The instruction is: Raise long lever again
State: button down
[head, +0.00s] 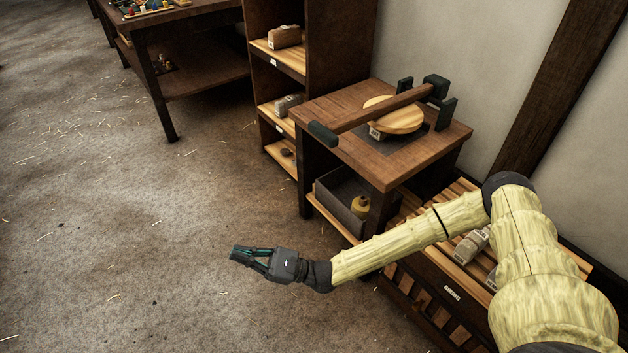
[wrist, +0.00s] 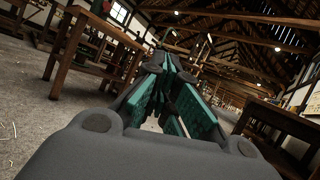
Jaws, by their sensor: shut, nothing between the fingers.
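The long lever (head: 372,108) is a brown wooden bar on a small wooden table. Its dark handle (head: 322,133) sticks out past the table's left edge, and its other end meets a dark bracket (head: 437,88) at the back right. The lever lies low, over a round wooden disc (head: 398,116) with a small light block (head: 377,132) beneath it. My gripper (head: 240,256) is shut and empty, over the open floor to the lower left of the table, well apart from the lever. The wrist view shows its teal-padded fingers (wrist: 172,103) together; I cannot make out the lever there.
The small table (head: 440,146) has a lower shelf with a dark bin (head: 340,195). A shelf unit (head: 335,45) stands behind it, and a workbench (head: 200,80) is at the upper left. A slatted crate (head: 425,300) is below my arm. The floor at left is clear.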

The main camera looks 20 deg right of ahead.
jog(key=w+d+m+t+h+b, duration=0.2)
jog(key=w+d+m+t+h, duration=0.2)
jog(key=d, duration=0.5)
jog(key=w+d+m+t+h+b, duration=0.2)
jog(key=w+d+m+t+h, duration=0.2)
jog(key=w+d+t, duration=0.2)
jog(key=w+d+m+t+h+b, duration=0.2)
jog(key=w+d+m+t+h, duration=0.2)
jog(key=d, duration=0.9)
jog(key=w+f+t, duration=0.1)
jog(key=t, duration=0.2)
jog(key=shift+m+t+h, duration=0.3)
jog(key=shift+m+t, duration=0.1)
jog(key=s+r+b+x, duration=0.1)
jog(key=x, duration=0.5)
jog(key=s+r+b+x, duration=0.1)
jog(key=b+x, duration=0.1)
jog(key=x, duration=0.5)
jog(key=shift+d, duration=0.3)
jog(key=shift+w, duration=0.1)
